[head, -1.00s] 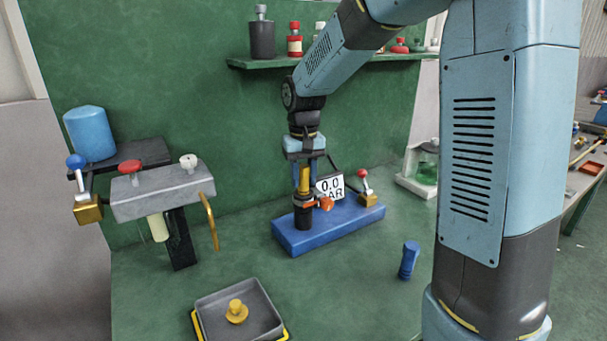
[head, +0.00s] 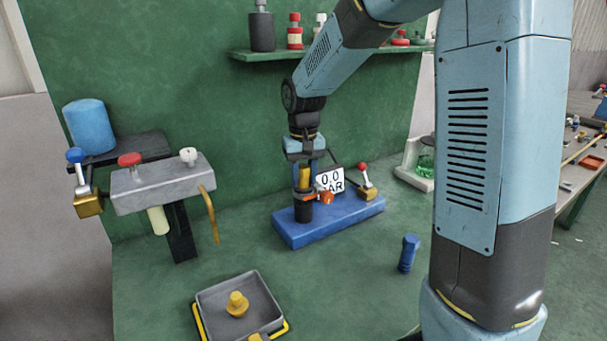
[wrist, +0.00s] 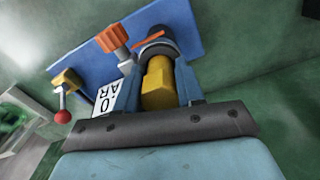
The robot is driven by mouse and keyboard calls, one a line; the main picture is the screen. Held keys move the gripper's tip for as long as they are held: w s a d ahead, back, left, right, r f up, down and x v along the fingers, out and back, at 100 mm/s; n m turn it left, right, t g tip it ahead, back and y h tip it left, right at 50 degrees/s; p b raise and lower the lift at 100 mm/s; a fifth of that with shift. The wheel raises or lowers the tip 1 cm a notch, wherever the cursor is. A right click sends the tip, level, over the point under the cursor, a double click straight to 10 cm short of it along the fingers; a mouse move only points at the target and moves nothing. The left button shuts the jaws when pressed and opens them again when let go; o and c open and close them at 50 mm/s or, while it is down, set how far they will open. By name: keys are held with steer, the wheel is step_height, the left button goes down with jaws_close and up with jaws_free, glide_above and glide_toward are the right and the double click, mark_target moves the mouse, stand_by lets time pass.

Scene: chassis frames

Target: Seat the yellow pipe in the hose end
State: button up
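The yellow pipe (head: 305,179) stands upright between the blue fingers of my gripper (head: 305,172), which is shut on it. In the wrist view the pipe (wrist: 158,84) shows between both fingers. Directly below is the black hose end (head: 303,212), upright on a blue base (head: 340,222). The hose end also shows beyond the pipe in the wrist view (wrist: 156,49). An orange-knobbed clamp (head: 326,198) is around the hose top. The pipe's lower end is at the hose mouth and hidden, so I cannot tell how deep it sits.
A gauge sign reading 0.0 BAR (head: 330,180) and a red-knobbed valve (head: 366,182) stand close right of the hose. A blue cylinder (head: 408,253) stands on the bench. A grey tray (head: 265,307) holds a yellow part. A grey manifold (head: 163,186) is at left.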

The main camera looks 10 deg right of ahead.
steer(key=o, duration=0.5)
steer(key=shift+r, duration=0.15)
step_height(320, 180, up, 14)
steer(key=shift+f, duration=0.25)
stand_by(0.4)
steer(key=s+d+t, duration=0.2)
steer(key=s+d, duration=0.2)
steer(key=s, duration=0.4)
steer(key=s+d+m+t, duration=0.1)
steer(key=s+d, duration=0.3)
steer(key=s, duration=0.5)
steer(key=s+d+f+t, duration=0.1)
steer(key=s+d+t, duration=0.1)
steer(key=s+d, duration=0.3)
steer(key=shift+s+m+t, duration=0.3)
steer(key=shift+s, duration=1.35)
